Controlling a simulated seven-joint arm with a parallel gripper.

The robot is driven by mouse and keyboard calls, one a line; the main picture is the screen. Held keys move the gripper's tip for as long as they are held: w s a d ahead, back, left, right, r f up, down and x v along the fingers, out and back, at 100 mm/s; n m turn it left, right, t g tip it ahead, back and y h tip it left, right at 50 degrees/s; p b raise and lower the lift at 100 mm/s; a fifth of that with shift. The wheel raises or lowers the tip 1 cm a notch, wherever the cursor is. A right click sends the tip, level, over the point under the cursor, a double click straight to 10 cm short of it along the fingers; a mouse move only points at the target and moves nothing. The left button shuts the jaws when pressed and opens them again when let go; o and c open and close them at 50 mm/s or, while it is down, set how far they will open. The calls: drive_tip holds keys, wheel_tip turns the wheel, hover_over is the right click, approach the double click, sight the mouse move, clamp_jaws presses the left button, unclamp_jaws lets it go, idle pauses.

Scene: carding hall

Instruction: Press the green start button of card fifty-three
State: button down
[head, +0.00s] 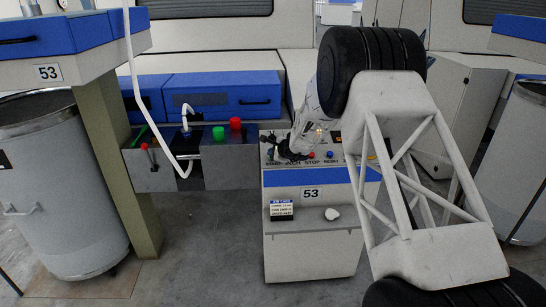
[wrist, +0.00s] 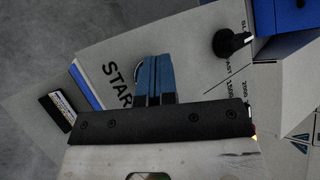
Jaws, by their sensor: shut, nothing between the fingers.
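The card 53 control panel (head: 312,232) is a light box with a blue stripe and a 53 plate. Its sloping top has printed labels, START at the left end, then INCH, STOP and RESET. My gripper (head: 283,152) is shut and empty over the START end. In the wrist view its blue-padded fingers (wrist: 154,70) are together, covering the end of the START lettering (wrist: 118,85). I see no green button on this top; my fingers may hide it. Whether the tips touch the panel I cannot tell. A red button (head: 311,155) and a blue button (head: 330,154) sit to the right.
A grey box (head: 230,170) left of the panel carries another green button (head: 219,133) and a red one (head: 235,125). A white hose (head: 134,80) hangs there. A black knob (wrist: 228,42) stands near my fingers. A grey can (head: 60,190) is at left.

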drive_tip(key=shift+r, duration=0.1)
idle(0.3)
drive_tip(key=shift+s+r, duration=0.25)
drive_tip(key=shift+r, duration=0.5)
drive_tip(key=shift+r, duration=0.1)
drive_tip(key=shift+s+r, duration=0.2)
drive_tip(key=shift+r, duration=0.6)
drive_tip(key=shift+s+r, duration=0.2)
drive_tip(key=shift+r, duration=0.55)
drive_tip(key=shift+s+r, duration=0.2)
drive_tip(key=shift+r, duration=0.6)
